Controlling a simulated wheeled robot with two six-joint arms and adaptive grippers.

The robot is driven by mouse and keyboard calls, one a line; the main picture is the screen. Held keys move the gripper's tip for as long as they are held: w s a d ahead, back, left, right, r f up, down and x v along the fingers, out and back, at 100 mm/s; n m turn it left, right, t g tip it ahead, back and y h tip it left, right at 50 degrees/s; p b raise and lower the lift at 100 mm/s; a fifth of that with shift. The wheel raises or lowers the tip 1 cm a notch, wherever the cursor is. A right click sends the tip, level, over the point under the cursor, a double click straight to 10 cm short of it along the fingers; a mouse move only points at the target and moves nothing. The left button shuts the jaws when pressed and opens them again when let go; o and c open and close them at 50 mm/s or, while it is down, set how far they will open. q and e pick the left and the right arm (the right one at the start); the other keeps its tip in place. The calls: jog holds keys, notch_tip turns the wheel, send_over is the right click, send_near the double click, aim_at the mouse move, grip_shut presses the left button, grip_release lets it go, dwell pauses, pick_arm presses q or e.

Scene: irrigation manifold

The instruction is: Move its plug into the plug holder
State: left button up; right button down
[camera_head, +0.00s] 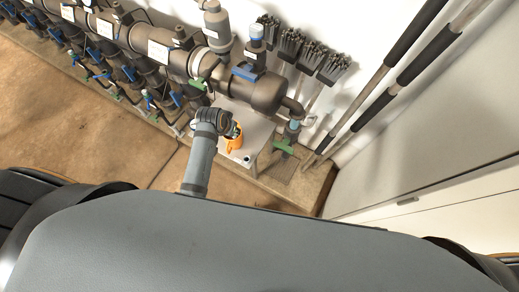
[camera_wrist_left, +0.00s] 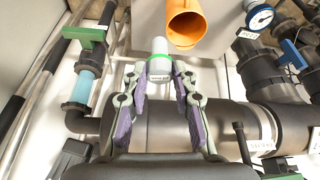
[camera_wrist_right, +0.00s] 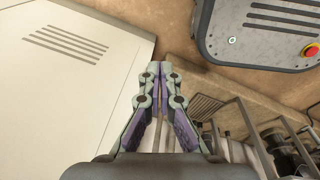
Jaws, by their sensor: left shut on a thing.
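The plug (camera_wrist_left: 160,48) is a pale cylinder with a green ring and a grey lower part. My left gripper (camera_wrist_left: 160,77) is shut on its grey part in the left wrist view. The orange open-topped cup (camera_wrist_left: 187,24), which looks like the plug holder, is just beyond and to the right of the plug, apart from it in that view. In the head view the orange cup (camera_head: 234,143) stands on a white shelf, with my left gripper (camera_head: 236,129) right above it, partly hiding it. My right gripper (camera_wrist_right: 159,72) has its fingertips together, empty, away from the manifold.
The dark manifold pipe (camera_head: 258,92) runs behind the white shelf (camera_head: 262,134). A green-handled valve (camera_head: 284,147) is right of the shelf. Brushes (camera_head: 335,68) and long poles (camera_head: 415,60) lean on the wall.

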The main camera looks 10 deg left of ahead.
pick_arm(q)
jog(key=d+f+m+g+h+b, duration=0.2)
jog(key=f+m+b, duration=0.9)
jog(key=f, duration=0.9)
jog(key=shift+d+g+h+b, duration=0.35)
jog(key=shift+d+g+h, duration=0.05)
jog(key=shift+d+h, duration=0.2)
jog(key=shift+f+p, duration=0.3)
jog(key=shift+f, duration=0.3)
jog(key=shift+f, duration=0.2)
jog(key=shift+f, duration=0.2)
dwell(0.3)
jog(key=shift+f, duration=0.1)
dwell(0.3)
